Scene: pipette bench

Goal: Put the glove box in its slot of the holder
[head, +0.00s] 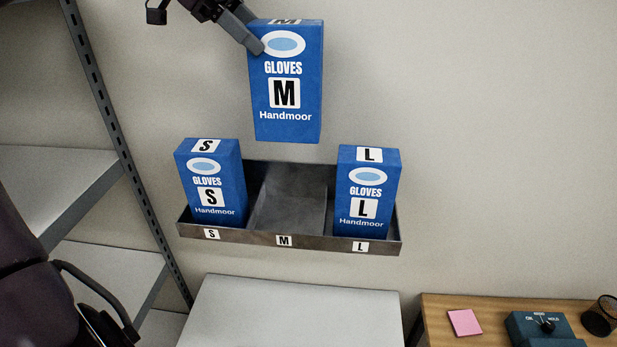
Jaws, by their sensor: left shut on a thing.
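The blue glove box marked M (286,118) hangs upright in the air above the middle of the holder. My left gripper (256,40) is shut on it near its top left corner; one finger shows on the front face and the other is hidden. The grey metal holder (316,246) is on the wall, with front labels S, M and L. Its middle slot (289,200), labelled M, is empty. The M box's lower edge is above the holder and apart from it. My right gripper is not in view.
The S glove box (208,183) stands in the left slot and the L glove box (368,190) in the right slot. A metal shelf (50,180) is at left. Below are a white surface (290,310) and a wooden desk (440,303) with a pink note pad (465,322).

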